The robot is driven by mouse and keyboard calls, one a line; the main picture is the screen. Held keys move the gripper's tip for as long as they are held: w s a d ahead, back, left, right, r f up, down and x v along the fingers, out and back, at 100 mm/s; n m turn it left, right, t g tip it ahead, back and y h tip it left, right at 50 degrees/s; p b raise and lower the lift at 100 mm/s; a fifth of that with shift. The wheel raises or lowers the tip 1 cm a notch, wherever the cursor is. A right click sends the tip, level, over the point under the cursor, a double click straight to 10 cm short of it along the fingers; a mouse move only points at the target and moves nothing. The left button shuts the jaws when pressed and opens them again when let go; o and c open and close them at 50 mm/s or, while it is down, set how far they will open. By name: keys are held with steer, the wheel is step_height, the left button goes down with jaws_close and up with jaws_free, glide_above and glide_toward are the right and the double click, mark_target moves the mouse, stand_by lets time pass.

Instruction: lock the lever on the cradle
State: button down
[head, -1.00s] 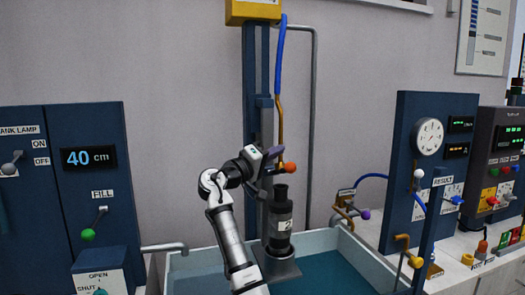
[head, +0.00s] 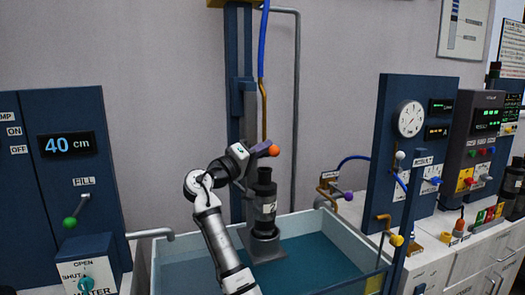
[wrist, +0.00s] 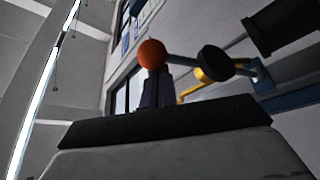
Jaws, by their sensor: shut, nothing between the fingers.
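The lever shows as an orange ball knob (head: 274,150) just above the black tube (head: 264,205), which stands upright over the tank. In the wrist view the orange knob (wrist: 152,54) sits on a thin rod running right to a black round hub (wrist: 213,60). My gripper (head: 261,149) is at the left side of the knob, its purple fingers shut with nothing between them. In the wrist view the finger tips (wrist: 157,92) show just below the knob and overlap it; I cannot tell whether they touch. The cradle itself is mostly hidden behind my gripper and arm.
A blue column (head: 240,100) with a blue hose and grey pipe rises behind. The tank (head: 175,262) holds water below. A blue water panel (head: 75,140) stands left, a gauge panel (head: 415,150) right. Space right of the knob is clear.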

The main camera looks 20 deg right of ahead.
steer(key=f+m+b, duration=0.1)
steer(key=f+b, duration=0.1)
steer(key=s+f+m+b, duration=0.1)
steer(key=f+b, duration=0.1)
steer(key=b, duration=0.1)
steer(key=f+m+g+h+b, duration=0.1)
steer(key=f+b, duration=0.1)
steer(key=b, duration=0.1)
steer(key=shift+s, duration=0.2)
